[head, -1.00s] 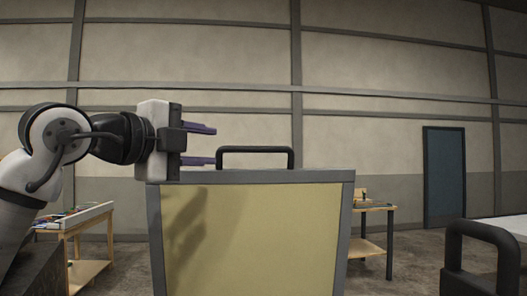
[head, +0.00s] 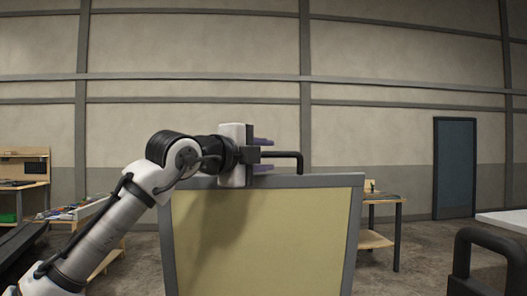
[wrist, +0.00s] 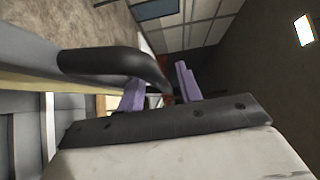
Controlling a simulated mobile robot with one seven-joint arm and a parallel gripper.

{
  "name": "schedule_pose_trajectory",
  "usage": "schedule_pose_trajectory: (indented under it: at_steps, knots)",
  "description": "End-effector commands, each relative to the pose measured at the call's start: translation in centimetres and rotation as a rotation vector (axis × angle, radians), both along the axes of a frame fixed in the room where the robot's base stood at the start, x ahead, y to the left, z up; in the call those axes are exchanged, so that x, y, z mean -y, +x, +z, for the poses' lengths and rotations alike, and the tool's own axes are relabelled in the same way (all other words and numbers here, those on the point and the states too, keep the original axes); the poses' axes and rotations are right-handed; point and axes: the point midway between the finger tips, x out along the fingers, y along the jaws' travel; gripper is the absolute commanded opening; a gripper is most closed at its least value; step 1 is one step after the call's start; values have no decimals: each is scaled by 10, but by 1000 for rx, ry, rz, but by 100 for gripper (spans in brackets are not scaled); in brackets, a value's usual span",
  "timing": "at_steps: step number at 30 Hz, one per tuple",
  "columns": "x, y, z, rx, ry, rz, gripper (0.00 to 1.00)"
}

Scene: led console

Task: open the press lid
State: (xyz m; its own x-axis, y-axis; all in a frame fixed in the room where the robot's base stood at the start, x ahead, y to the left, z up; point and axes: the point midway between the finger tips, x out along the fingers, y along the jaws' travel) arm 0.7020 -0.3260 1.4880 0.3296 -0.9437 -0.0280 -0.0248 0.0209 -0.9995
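The press lid (head: 255,235) shows in the head view as an upright yellow panel in a grey frame. Its black bar handle (head: 286,154) stands up from the top edge, with its left part hidden behind my gripper. My gripper (head: 265,155) is open, with purple fingers above and below the level of the handle bar. In the wrist view the handle (wrist: 105,62) reaches in from the left and bends down between the fingers (wrist: 158,88). The frames do not show clearly whether a finger touches it.
A second black handle (head: 483,240) is close at the lower right, by a white surface (head: 508,220). Wooden workbenches stand behind at left (head: 30,184) and right (head: 375,240). A blue door (head: 454,168) is in the back wall. Open floor shows at the right.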

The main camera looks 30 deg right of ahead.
Motion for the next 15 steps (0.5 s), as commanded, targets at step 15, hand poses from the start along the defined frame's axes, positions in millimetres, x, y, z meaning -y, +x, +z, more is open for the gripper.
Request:
schedule_pose_trajectory:
  at_steps: [15]
  knots:
    - [1,0,0,0,0,0,5]
